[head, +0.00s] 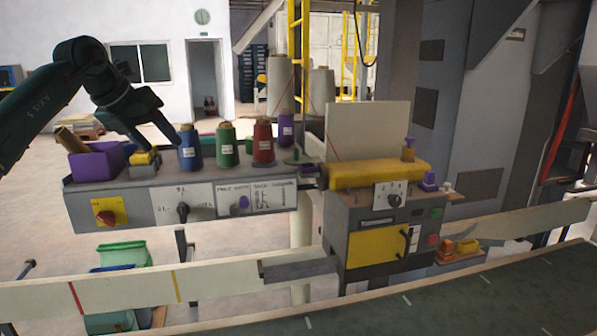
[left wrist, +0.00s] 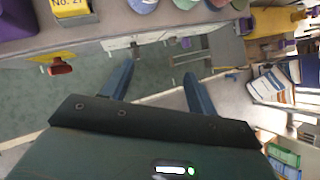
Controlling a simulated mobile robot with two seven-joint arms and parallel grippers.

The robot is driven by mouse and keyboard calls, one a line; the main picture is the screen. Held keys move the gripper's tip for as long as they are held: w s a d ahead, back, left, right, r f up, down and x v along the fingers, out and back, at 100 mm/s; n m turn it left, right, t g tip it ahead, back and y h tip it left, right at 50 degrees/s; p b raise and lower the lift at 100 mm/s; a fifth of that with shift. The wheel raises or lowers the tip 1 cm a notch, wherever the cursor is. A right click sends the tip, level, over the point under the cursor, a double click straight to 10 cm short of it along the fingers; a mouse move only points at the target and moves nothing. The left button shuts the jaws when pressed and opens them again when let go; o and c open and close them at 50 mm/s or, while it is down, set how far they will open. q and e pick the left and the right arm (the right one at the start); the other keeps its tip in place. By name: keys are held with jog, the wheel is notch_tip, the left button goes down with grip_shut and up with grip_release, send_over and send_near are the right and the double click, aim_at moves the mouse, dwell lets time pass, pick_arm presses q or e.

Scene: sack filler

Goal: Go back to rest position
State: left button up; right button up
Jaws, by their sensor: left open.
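My dark green left arm comes in from the left in the head view. Its gripper (head: 163,142) hangs over the left part of the grey shelf (head: 140,187), close to a blue spool (head: 190,150) and a small yellow box (head: 145,158). In the left wrist view the two blue fingers of the gripper (left wrist: 157,82) stand wide apart with nothing between them. Whether the fingers touch the spool or the box in the head view I cannot tell. My right gripper is in neither view.
A green spool (head: 227,147), a red spool (head: 263,145) and a purple tray (head: 97,160) stand on the shelf. A machine box with a yellow roller (head: 375,175) is to the right. A conveyor belt (head: 480,293) runs along the front. Open floor lies behind the shelf.

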pick_arm(q)
jog(key=s+d+f+n+h, duration=0.1)
jog(key=s+d+f+h, duration=0.2)
jog(key=d+f+h, duration=0.35)
jog(key=s+d+f+n+h, duration=0.1)
jog(key=s+d+f+h, duration=0.15)
jog(key=d+f, duration=0.75)
jog(key=s+d+f+n+h, duration=0.15)
jog(key=d+f+h, duration=0.35)
jog(key=d, duration=0.7)
jog(key=s+a+f+n+t+y, duration=0.1)
jog(key=s+a+f+n+y, duration=0.3)
jog(key=s+f+n, duration=0.5)
jog(key=s+a+f+n+t+y, duration=0.1)
jog(key=s+a+f+n+y, duration=0.2)
jog(key=s+f+n, duration=0.7)
jog(key=s+a+f+n+t+y, duration=0.1)
jog(key=s+a+f+n+y, duration=0.3)
jog(key=s+f+n+y, duration=0.3)
jog(key=s+f+n, duration=0.3)
jog(key=f+n, duration=0.1)
jog(key=f, duration=0.1)
jog(key=shift+s+a, duration=0.2)
jog(key=shift+a, duration=0.15)
jog(key=shift+n, duration=0.25)
